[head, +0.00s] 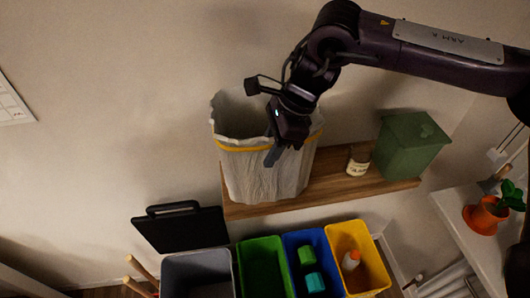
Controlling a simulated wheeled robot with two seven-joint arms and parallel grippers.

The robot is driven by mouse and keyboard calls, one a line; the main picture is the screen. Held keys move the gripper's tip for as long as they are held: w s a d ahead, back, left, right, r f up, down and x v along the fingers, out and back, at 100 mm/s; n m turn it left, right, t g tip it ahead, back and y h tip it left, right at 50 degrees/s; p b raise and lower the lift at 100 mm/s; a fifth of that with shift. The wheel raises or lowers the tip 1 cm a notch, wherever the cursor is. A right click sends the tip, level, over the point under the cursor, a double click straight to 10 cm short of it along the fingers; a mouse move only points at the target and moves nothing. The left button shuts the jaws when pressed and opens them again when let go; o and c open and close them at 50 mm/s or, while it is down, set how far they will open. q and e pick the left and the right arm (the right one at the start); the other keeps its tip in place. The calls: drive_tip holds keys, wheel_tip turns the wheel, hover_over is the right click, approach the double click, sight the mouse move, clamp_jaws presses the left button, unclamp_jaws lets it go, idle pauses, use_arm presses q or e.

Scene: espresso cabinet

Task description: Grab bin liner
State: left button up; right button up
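The bin liner (262,177) is a wrinkled grey-white bag with a yellow band near its top. It stands with its mouth open on a wooden shelf (345,188) in the head view. My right gripper (275,155) reaches in from the upper right and points down over the front rim of the liner, covering part of the yellow band. I cannot tell whether its fingers touch the liner or have the rim between them. The finger opening is not clear from this angle. My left gripper is not in view.
A labelled jar (358,161) and a green lidded box (409,146) stand right on the shelf. Below are grey (196,276), green (264,268), blue (300,242) and yellow (348,232) bins. A black lid (180,232) stands raised. A potted plant (486,215) is at right.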

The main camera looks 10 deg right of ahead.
drive_tip(key=shift+f, duration=0.15)
drive_tip(key=shift+s, duration=0.1)
clamp_jaws()
idle(0.3)
